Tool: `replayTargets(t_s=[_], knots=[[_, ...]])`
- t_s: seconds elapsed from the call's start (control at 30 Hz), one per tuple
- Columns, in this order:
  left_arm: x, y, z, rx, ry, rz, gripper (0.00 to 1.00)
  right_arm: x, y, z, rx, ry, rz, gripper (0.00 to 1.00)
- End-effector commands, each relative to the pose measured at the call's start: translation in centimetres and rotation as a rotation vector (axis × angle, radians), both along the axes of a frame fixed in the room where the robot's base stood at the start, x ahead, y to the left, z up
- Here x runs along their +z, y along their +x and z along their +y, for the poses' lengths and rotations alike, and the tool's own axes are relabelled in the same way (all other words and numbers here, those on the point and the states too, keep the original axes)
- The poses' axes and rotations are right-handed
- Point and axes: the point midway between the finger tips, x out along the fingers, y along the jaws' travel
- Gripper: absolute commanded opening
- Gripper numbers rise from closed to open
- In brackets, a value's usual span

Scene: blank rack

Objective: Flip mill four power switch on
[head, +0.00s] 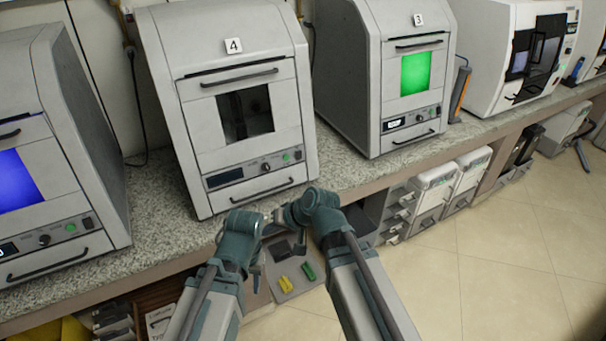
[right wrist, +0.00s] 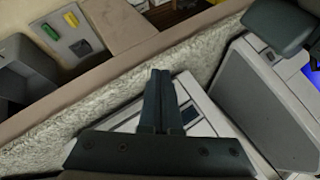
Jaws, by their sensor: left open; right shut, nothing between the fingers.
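Mill four (head: 185,50) is the pale grey machine marked 4 in the head view. Its window (head: 246,112) is dark, and so is its panel display (head: 225,177). The panel also has a knob, a green button (head: 286,158) and a small dark switch (head: 298,155) at its right end, too small to read its position. My right gripper (head: 284,219) is shut and empty, just below the machine's lower front. In the right wrist view its fingers (right wrist: 159,78) are together and cover part of the machine's front. My left gripper (head: 257,279) is open and empty, lower down, in front of the counter.
Mill three (head: 345,60), with a lit green window, stands to the right. Another machine with a blue window (head: 22,180) stands to the left. The speckled counter (head: 160,200) runs beneath them. Below is a tray (head: 310,285) with yellow and green items. Floor on the right is clear.

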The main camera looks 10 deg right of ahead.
Motion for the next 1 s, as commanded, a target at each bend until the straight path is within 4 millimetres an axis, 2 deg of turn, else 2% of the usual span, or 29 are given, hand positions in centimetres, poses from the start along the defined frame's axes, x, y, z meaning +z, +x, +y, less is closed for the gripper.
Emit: replayTargets(t_s=[0.03, 0.17, 0.27, 0.4, 0.6, 0.7, 0.83, 1.0], knots=[[-2.7, 0.0, 0.0, 0.0, 0.0, 0.0, 0.43, -1.5, 1.7, -0.5, -0.063, 0.079, -0.034, 0.0], [-6.0, 0.0, 0.0, 0.0, 0.0, 0.0, 0.43, -1.0, 5.7, -2.3, -0.229, 0.286, -0.121, 0.0], [-8.4, 0.0, 0.0, 0.0, 0.0, 0.0, 0.43, -0.5, 8.5, -4.8, -0.367, 0.438, -0.185, 0.0], [-11.4, 0.0, 0.0, 0.0, 0.0, 0.0, 0.43, 0.2, 11.6, -9.4, -0.557, 0.628, -0.262, 0.0], [-14.2, 0.0, 0.0, 0.0, 0.0, 0.0, 0.43, 0.7, 13.8, -15.4, -0.763, 0.82, -0.332, 0.0], [-14.9, 0.0, 0.0, 0.0, 0.0, 0.0, 0.43, 0.8, 14.3, -17.3, -0.825, 0.875, -0.35, 0.0], [-15.2, 0.0, 0.0, 0.0, 0.0, 0.0, 0.43, 1.0, 14.5, -18.6, -0.865, 0.909, -0.361, 0.0], [-15.1, 0.0, 0.0, 0.0, 0.0, 0.0, 0.43, 1.1, 14.6, -18.8, -0.873, 0.918, -0.363, 0.0]])
